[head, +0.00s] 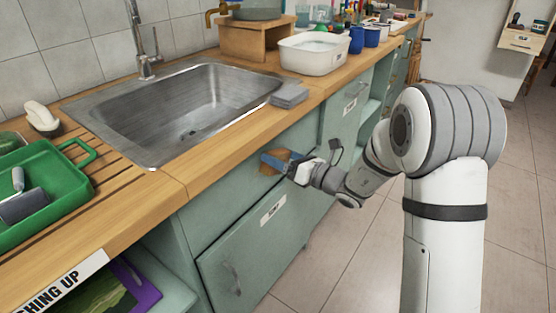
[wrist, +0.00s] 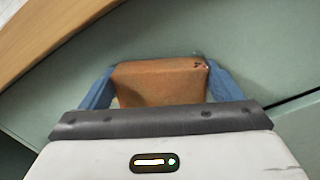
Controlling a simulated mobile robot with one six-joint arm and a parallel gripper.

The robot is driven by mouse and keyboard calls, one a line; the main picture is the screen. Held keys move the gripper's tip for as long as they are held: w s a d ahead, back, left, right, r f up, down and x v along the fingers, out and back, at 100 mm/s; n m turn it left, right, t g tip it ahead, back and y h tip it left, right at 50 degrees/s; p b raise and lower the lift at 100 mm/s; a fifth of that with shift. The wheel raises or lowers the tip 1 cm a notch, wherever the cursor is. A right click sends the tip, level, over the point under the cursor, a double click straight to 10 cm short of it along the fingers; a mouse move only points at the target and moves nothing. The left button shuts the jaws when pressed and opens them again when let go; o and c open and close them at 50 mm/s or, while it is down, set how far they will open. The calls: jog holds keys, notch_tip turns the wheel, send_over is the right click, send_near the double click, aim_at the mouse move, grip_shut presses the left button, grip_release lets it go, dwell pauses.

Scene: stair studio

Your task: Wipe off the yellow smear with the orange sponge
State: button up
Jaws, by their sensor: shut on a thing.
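My gripper (head: 283,164) is shut on the orange sponge (head: 277,160), just in front of the green cabinet front below the counter edge. In the wrist view, the orange-brown sponge (wrist: 160,82) sits between my blue fingers (wrist: 160,92), its far edge at or very near the green cabinet face (wrist: 245,50). I cannot tell whether it is touching. A small dark mark shows at the sponge's upper right corner. No yellow smear shows in either view; the sponge and gripper hide part of the panel.
The wooden counter edge (head: 225,155) overhangs just above my gripper. A steel sink (head: 190,110), a grey folded cloth (head: 289,95), a white basin (head: 314,55) and a green tray (head: 45,185) are on the counter. A labelled door (head: 262,240) lies below. The tiled floor at right is clear.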

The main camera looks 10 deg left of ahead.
aim_at(256, 166)
jog(key=shift+w+d+p, duration=0.1)
jog(key=shift+w+d, duration=0.15)
jog(key=shift+w, duration=0.35)
jog(key=shift+w+d+p, duration=0.15)
jog(key=shift+w+d, duration=0.1)
jog(key=shift+w, duration=0.4)
jog(key=shift+w+d+p, duration=0.1)
jog(key=shift+w+d, duration=0.15)
jog(key=shift+w, duration=0.35)
jog(key=shift+a, duration=0.1)
jog(key=shift+s, duration=0.1)
jog(key=shift+s+a, duration=0.25)
jog(key=shift+s, duration=0.25)
jog(key=shift+s+a+b, duration=0.15)
jog(key=shift+s+a, duration=0.2)
jog(key=shift+s, duration=0.65)
jog(key=shift+s+a+b, duration=0.1)
jog(key=shift+s+a, duration=0.25)
jog(key=shift+s, duration=0.65)
jog(key=shift+s+a+b, duration=0.15)
jog(key=shift+s+a, duration=0.2)
jog(key=shift+s, duration=0.65)
jog(key=shift+s+a, duration=0.4)
jog(key=shift+s, duration=0.35)
jog(key=shift+s+a, duration=0.35)
jog(key=shift+s, duration=0.4)
jog(key=v, duration=0.6)
jog(key=shift+d, duration=0.15)
